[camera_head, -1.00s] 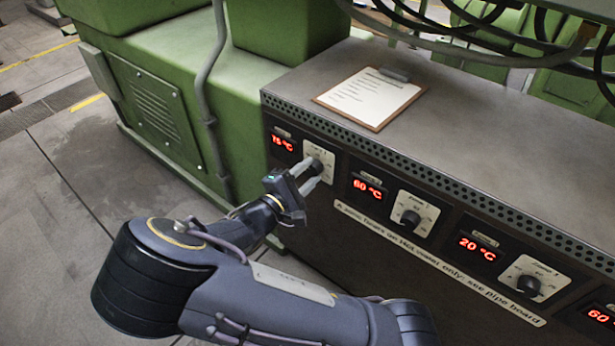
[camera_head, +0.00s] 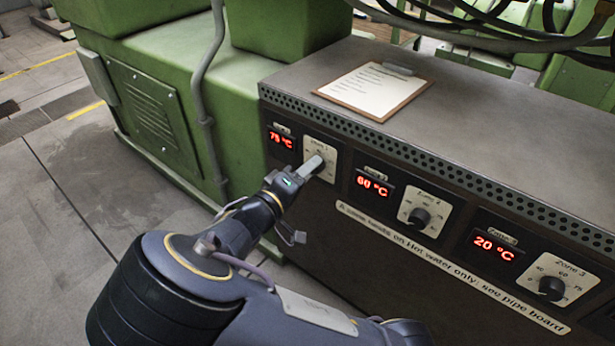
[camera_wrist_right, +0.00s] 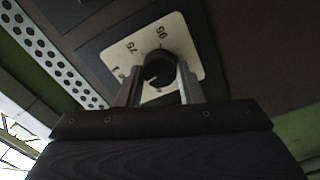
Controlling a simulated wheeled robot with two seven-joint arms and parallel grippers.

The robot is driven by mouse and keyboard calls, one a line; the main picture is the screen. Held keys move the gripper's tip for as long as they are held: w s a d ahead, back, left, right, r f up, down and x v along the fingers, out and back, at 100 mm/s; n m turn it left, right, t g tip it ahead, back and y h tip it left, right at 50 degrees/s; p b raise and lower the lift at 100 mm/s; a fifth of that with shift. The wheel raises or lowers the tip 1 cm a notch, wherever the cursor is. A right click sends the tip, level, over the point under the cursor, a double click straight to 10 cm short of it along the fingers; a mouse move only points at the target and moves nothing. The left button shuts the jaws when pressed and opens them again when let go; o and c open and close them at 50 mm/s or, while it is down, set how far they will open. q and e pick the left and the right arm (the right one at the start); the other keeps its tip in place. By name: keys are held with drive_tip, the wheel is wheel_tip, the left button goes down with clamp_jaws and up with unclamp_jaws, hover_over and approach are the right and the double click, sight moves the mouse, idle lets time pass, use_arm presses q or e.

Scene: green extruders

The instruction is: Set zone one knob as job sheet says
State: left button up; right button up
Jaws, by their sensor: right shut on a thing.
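The zone one knob (camera_wrist_right: 158,68) is a round black dial on a pale scale plate with 75 and 95 marked, seen in the right wrist view. In the head view its plate (camera_head: 328,150) is at the left end of the panel, with the knob mostly hidden by my fingers. My right gripper (camera_head: 313,166) is shut on this knob, one finger on each side. The zone one display (camera_head: 281,139) glows red and seems to read 75 °C. The job sheet (camera_head: 372,88) lies on a clipboard on top of the cabinet; its text is too small to read. My left gripper is out of view.
To the right are the zone two knob (camera_head: 419,218) with its 60 °C display (camera_head: 372,187) and the zone three knob (camera_head: 551,288) with its 20 °C display (camera_head: 496,248). A grey conduit (camera_head: 205,90) runs down the green machine (camera_head: 150,70). Dark cables hang above the cabinet.

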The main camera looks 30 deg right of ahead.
drive_tip(key=shift+f+m+b, duration=0.1)
drive_tip(key=shift+m+b, duration=0.25)
drive_tip(key=shift+m, duration=0.35)
drive_tip(key=o, duration=1)
drive_tip(key=shift+a, duration=0.15)
drive_tip(key=shift+p+v, duration=1.15)
drive_tip(key=shift+v, duration=2.7)
